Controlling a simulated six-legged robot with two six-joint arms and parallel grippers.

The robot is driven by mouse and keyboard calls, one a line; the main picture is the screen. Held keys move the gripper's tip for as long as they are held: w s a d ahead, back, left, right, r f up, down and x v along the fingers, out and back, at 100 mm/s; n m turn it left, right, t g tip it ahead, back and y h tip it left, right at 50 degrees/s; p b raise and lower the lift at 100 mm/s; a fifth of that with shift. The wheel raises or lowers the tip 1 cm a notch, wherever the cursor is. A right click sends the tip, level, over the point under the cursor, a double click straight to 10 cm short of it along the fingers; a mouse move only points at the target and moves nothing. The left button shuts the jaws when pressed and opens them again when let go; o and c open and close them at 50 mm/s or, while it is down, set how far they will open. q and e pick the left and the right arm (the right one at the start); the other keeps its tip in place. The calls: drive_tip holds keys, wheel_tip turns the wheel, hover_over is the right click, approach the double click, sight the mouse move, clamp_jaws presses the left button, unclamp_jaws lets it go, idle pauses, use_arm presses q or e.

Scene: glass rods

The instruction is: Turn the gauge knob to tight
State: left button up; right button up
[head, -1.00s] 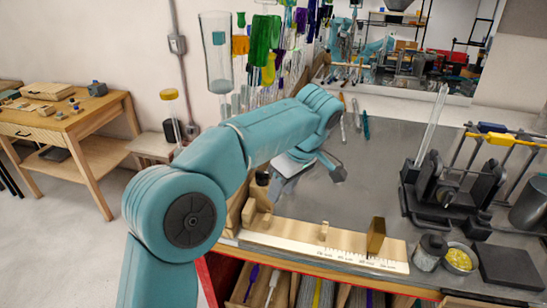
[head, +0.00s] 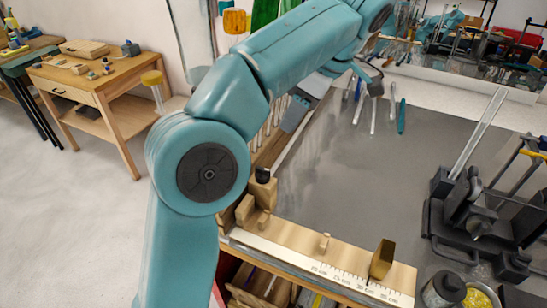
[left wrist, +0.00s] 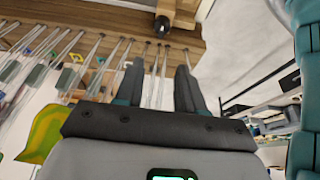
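A pale wooden gauge board (head: 290,243) with a printed scale lies along the bench's front edge. It carries a small peg (head: 324,243) and an upright brown piece (head: 382,259) near its right end. A black round knob (head: 262,174) tops a wooden block by the board's left end; it also shows in the left wrist view (left wrist: 162,25). I cannot tell which part is the gauge knob. My left gripper (head: 290,122) is above the rods, beyond the black knob, partly hidden. In the left wrist view (left wrist: 160,80) its dark fingers are apart, with thin rods showing between and behind them.
Several glass rods (left wrist: 65,55) stand near the left gripper. Slim tools (head: 402,117) lie at the back of the grey bench top (head: 345,165), whose middle is clear. A black fixture (head: 470,220) stands at right. A wooden side table (head: 105,70) is at left.

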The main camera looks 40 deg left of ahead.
use_arm(q)
wheel_tip(320, 180, down, 2)
drive_tip(key=s+a+b, duration=0.1)
drive_tip(key=b, duration=0.6)
hover_over(263, 168)
drive_tip(key=d, duration=0.2)
wheel_tip(263, 168, down, 8)
drive_tip(key=f, duration=0.2)
drive_tip(key=a+f, duration=0.1)
drive_tip(key=f, duration=0.1)
drive_tip(key=shift+w+f, duration=0.2)
drive_tip(key=shift+f, duration=0.15)
drive_tip(key=shift+s+a+f, duration=0.15)
drive_tip(key=shift+s+a, duration=0.1)
drive_tip(key=shift+s, duration=0.05)
drive_tip(key=shift+w+d, duration=0.2)
drive_tip(key=shift+d, duration=0.05)
drive_tip(key=shift+w, duration=0.1)
drive_tip(key=c, duration=0.4)
drive_tip(key=shift+a, duration=0.1)
clamp_jaws()
